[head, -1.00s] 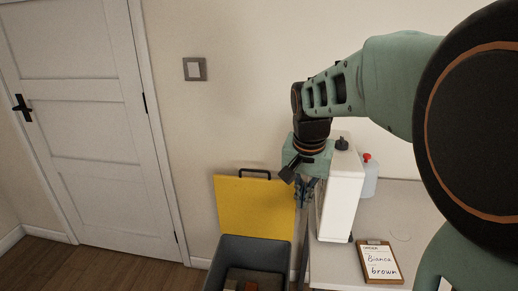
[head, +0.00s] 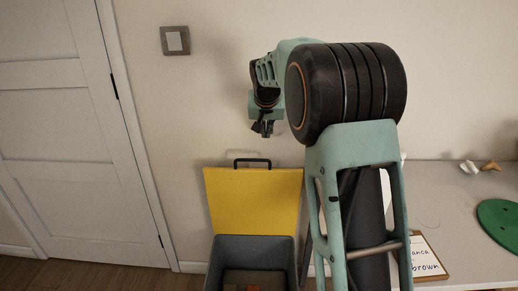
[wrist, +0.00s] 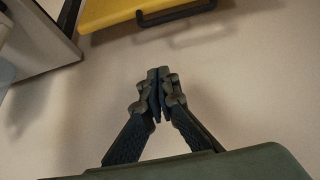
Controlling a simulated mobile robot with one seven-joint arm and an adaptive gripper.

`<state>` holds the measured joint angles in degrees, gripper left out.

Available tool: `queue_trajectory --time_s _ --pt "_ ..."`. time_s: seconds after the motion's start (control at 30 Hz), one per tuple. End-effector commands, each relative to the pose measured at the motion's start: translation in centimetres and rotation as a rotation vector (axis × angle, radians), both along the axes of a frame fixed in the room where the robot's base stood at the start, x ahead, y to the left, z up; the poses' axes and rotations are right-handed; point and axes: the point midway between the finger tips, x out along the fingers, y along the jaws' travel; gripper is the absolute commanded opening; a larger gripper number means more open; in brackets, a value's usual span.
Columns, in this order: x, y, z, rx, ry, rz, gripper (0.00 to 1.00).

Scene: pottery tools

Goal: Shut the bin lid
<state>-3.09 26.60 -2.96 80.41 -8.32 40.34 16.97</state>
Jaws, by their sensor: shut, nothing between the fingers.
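The bin (head: 252,252) is a dark grey box on the floor beside the table, with some brown items inside. Its yellow lid (head: 252,200) stands open, upright against the wall, with a black handle (head: 252,162) on its top edge. My gripper (head: 263,130) is shut and empty, above the lid's handle and apart from it in the head view. In the wrist view my gripper (wrist: 158,75) shows closed fingertips against the plain wall. The yellow lid (wrist: 120,12) and its dark handle (wrist: 176,14) show at the top of that view, beyond the fingertips.
The table (head: 455,215) stands right of the bin, holding a clipboard (head: 428,258), a green disc (head: 500,218) and small pieces (head: 480,167). My arm hides part of the table. A white door (head: 70,150) is at the left.

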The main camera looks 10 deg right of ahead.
Motion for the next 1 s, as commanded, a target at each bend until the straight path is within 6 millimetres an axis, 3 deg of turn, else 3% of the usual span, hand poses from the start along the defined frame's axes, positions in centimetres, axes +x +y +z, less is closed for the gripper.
queue_trajectory --time_s 0.53,0.73,1.0 --pt "5.5 -1.1 -8.8 0.001 0.003 0.000 0.00" --pt "2.9 -0.5 -8.8 -0.001 0.000 0.002 0.00" --pt "1.5 -0.2 -9.1 0.000 0.000 0.001 0.00"
